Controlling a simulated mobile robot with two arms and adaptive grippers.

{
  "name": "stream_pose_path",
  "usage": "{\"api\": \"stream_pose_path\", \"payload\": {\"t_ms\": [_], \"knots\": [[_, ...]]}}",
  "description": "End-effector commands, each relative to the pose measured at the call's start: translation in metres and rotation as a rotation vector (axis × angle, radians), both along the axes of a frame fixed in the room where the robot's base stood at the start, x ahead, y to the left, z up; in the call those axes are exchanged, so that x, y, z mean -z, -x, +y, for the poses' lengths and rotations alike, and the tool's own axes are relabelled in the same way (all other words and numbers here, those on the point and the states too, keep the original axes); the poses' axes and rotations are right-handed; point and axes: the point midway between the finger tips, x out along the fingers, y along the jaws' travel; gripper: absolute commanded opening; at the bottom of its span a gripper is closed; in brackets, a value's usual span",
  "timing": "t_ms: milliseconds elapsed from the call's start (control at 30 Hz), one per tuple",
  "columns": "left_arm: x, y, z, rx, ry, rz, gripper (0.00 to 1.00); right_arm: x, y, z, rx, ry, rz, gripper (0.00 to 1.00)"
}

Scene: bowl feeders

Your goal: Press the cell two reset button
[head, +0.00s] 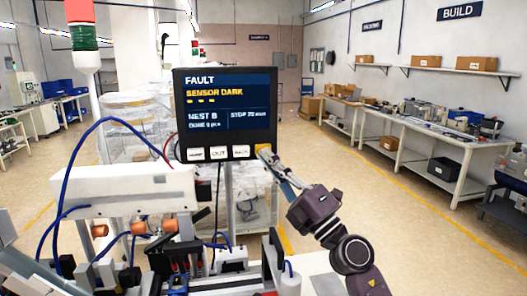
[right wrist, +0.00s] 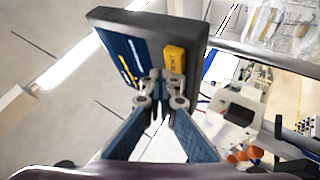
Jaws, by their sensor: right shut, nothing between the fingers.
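A dark operator panel (head: 225,112) shows a fault screen reading "FAULT" and "SENSOR DARK". Below its screen is a row of white buttons, with a yellow button (head: 262,148) at the right end, partly covered by my fingertips. My right gripper (head: 265,154) reaches up from the lower right, its tips at the yellow button. In the right wrist view the shut, empty fingers (right wrist: 161,78) point at the panel's face (right wrist: 190,35), just below the yellow button (right wrist: 174,55). I cannot tell whether the tips touch it. My left gripper is not seen.
A white machine housing (head: 125,190) with blue hoses stands left of the panel, with fixtures and cables below it. Workbenches (head: 415,150) stand along the right wall. The floor between is clear.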

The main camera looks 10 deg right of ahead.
Motion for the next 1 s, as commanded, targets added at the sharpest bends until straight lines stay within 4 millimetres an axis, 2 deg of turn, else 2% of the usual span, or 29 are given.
{"api": "stream_pose_path", "payload": {"t_ms": [1000], "knots": [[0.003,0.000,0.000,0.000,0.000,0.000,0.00,0.000,-0.010,0.000,0.000,0.000,0.000,0.00]]}}
